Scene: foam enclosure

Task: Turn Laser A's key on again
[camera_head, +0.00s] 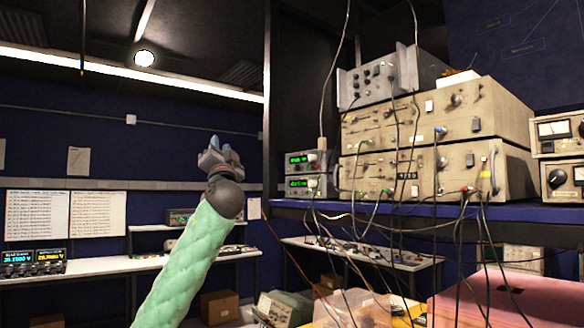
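My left gripper (220,148) is raised at the centre left on the end of my pale green arm. It points up and away, with bluish tips, and appears in front of the dark blue wall. It is too small and turned away to tell whether its fingers are open or shut. No object shows in it. It appears left of the stacked instruments and apart from them. I cannot make out a label for Laser A or a key on any box. My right gripper is not in view.
Beige instruments (398,132) with knobs and hanging cables are stacked on a blue-edged shelf (400,209), under a grey unit (355,88). A small unit with green displays (300,187) stands at their left. A pink box (530,300) is at lower right. Benches line the back wall.

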